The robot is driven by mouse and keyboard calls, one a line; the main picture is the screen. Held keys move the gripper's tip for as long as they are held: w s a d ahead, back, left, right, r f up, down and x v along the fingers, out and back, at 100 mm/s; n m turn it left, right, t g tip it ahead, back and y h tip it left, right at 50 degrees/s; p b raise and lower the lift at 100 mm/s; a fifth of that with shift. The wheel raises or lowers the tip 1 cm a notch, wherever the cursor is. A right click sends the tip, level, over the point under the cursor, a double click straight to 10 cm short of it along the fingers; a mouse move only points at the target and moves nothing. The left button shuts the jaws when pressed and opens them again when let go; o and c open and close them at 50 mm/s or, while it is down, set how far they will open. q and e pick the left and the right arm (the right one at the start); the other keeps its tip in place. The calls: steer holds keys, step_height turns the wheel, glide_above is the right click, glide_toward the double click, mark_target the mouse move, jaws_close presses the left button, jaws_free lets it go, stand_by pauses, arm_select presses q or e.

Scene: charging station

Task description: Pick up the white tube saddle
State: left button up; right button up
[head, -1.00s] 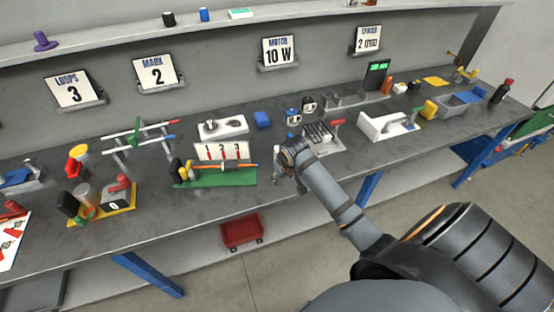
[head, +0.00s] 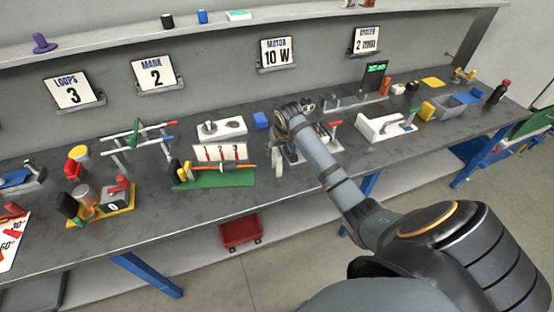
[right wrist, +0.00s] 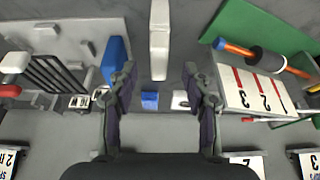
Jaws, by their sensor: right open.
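A long white piece, which looks like the white tube saddle (right wrist: 159,40), lies on the grey bench top in the right wrist view, at the top middle. Its line runs between my two finger lines, and the fingers do not touch it. My right gripper (right wrist: 162,88) is open and empty, with one dark finger on each side of the picture's middle. In the head view my right gripper (head: 284,158) hangs over the bench just right of the 1-2-3 board; my arm hides part of the bench there. My left gripper is not in view.
The 1-2-3 board (head: 220,152) and green base (head: 215,180) stand left of my right gripper. A slotted rack (right wrist: 50,75) and a blue block (right wrist: 115,58) are on its other side. A small blue cube (head: 261,120) stands behind.

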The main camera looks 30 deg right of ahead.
mark_target(278, 152)
steer(key=x, duration=0.5)
steer(key=shift+s+p, duration=0.25)
steer(key=shift+p, duration=0.15)
jaws_close()
